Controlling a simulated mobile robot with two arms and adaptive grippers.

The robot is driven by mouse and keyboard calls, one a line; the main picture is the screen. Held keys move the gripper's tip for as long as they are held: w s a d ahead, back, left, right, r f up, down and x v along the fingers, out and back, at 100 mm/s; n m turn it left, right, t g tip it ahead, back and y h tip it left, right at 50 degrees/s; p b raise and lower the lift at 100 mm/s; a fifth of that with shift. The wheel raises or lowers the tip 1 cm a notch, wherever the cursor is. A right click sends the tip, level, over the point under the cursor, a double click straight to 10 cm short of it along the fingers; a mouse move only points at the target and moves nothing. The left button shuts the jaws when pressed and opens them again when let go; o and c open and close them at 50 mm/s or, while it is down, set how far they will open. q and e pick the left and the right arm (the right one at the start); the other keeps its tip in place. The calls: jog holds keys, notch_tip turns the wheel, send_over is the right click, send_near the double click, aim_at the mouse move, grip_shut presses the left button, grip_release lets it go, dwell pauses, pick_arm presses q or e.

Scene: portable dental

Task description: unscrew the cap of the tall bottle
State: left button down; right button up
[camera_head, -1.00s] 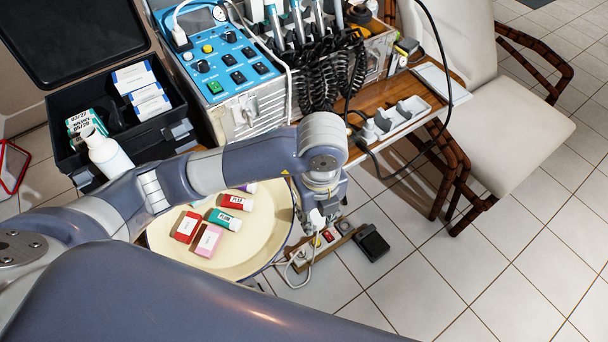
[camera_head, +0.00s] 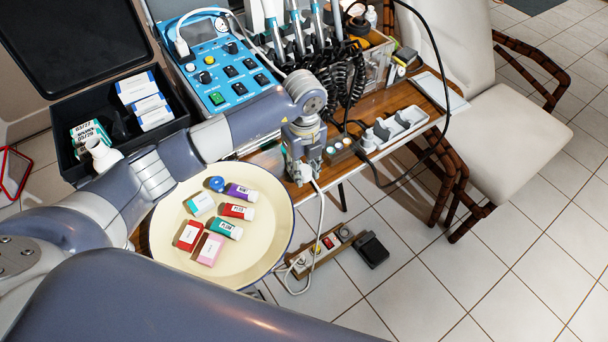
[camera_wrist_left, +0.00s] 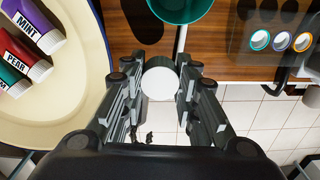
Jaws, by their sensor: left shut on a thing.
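My left gripper (camera_head: 302,165) is at the wooden table's front edge, right of the cream plate. In the left wrist view its fingers (camera_wrist_left: 160,85) are shut on a small round white thing (camera_wrist_left: 160,83), which looks like a cap. Its flat face is toward the camera. A white bottle (camera_head: 103,153) leans at the front of the black case. My left arm covers its lower part, and I cannot tell whether it has a cap. My right gripper is out of view.
The cream plate (camera_head: 265,245) holds several small tubes and boxes. A teal cup (camera_wrist_left: 185,8) is just beyond the fingers in the wrist view. A blue control unit (camera_head: 215,75) stands behind. A white cable (camera_head: 320,215) hangs to a power strip (camera_head: 325,250) on the floor.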

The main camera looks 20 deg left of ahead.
aim_at(304, 185)
pick_arm(q)
notch_tip(304, 185, down, 3)
jog(key=shift+f+p, duration=0.2)
jog(key=shift+p, duration=0.1)
jog(key=shift+f, duration=0.1)
jog(key=shift+f, duration=0.1)
jog(key=c, duration=1.2)
grip_release()
jog(key=shift+c, duration=0.2)
